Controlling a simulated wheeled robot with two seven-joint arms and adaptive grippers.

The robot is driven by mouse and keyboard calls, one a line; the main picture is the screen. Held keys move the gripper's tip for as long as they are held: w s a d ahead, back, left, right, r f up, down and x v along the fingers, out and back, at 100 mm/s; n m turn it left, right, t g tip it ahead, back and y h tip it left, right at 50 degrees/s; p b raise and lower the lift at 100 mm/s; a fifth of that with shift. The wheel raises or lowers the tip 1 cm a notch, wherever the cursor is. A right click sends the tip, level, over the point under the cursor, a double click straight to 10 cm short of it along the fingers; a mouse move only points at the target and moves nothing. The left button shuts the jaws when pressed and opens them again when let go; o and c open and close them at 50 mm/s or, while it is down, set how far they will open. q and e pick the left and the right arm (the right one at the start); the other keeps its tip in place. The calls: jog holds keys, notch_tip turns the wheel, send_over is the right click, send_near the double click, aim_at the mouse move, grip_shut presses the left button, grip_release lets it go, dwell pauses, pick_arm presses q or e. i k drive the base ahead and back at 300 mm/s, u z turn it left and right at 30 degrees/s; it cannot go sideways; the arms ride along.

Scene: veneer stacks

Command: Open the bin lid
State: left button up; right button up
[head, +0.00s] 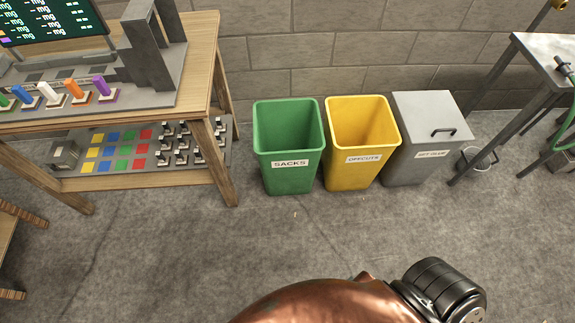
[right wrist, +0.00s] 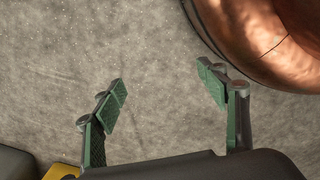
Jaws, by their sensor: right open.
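The grey bin (head: 408,165) stands against the wall at the right of the bin row, with a label on its front. Its flat grey lid (head: 425,110) is closed and has a dark bar handle (head: 444,133) near the front edge. My right gripper (right wrist: 165,95) is open and empty in the right wrist view, with bare concrete floor behind its fingers. It does not show in the head view, so I cannot tell its distance from the lid. My left gripper is in neither view.
An open green bin (head: 290,170) and an open yellow bin (head: 350,172) stand left of the grey bin. A wooden workbench (head: 217,60) is at the left. A metal table (head: 545,45) stands at the right, with a bucket (head: 478,158) below. The floor in front is clear.

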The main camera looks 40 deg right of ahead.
aim_at(433, 116)
jog(key=z, duration=2.15)
jog(key=k, duration=0.5)
jog(key=z, duration=0.25)
jog(key=i, duration=1.4)
jog(key=u, duration=0.7)
